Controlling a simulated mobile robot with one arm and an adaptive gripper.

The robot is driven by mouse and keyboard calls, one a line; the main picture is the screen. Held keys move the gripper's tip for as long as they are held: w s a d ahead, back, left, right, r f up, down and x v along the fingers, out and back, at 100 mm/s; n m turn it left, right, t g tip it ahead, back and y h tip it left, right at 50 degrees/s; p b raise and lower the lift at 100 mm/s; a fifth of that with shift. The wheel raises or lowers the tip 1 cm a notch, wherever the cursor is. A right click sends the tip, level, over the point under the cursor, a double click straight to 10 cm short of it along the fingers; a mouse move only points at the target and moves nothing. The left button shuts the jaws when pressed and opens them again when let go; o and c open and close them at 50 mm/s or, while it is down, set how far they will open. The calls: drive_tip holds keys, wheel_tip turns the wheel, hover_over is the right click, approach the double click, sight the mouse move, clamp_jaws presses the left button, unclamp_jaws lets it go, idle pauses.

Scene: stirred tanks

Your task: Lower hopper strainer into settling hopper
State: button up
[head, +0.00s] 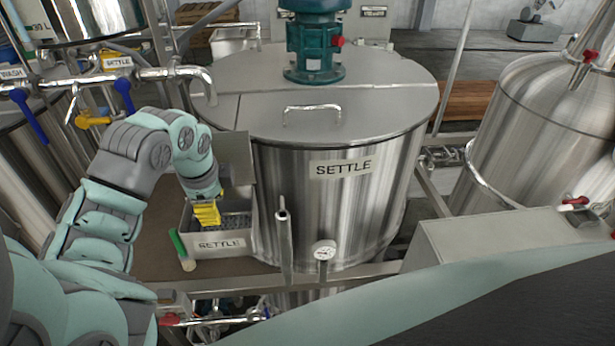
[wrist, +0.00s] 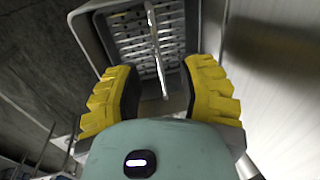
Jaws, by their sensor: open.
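The settling hopper (head: 222,244) is an open metal box labelled SETTLE, fixed beside the big tank in the head view. Its rim also shows in the wrist view (wrist: 84,28). A grey, perforated strainer (head: 238,222) shows inside the hopper walls. In the wrist view the strainer (wrist: 136,46) has rows of holes and a thin upright bar or handle (wrist: 157,58). My gripper (head: 207,214) points down at the hopper's left part. In the wrist view its yellow fingers (wrist: 160,80) are open, one on each side of the bar, apart from it. How deep the strainer sits is unclear.
The SETTLE tank (head: 335,205) stands just right of the hopper, with a flat plate (head: 236,158) close to my gripper. Pipes and valves (head: 123,95) crowd the left. Brown bench surface (head: 215,272) is bare in front.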

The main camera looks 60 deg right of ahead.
wheel_tip(320, 180, up, 8)
drive_tip(key=s+a, duration=0.1)
idle(0.4)
drive_tip(key=shift+a, duration=0.1)
wheel_tip(320, 180, up, 10)
drive_tip(key=p, duration=1.1)
idle(0.3)
drive_tip(key=shift+f, duration=0.1)
idle(0.3)
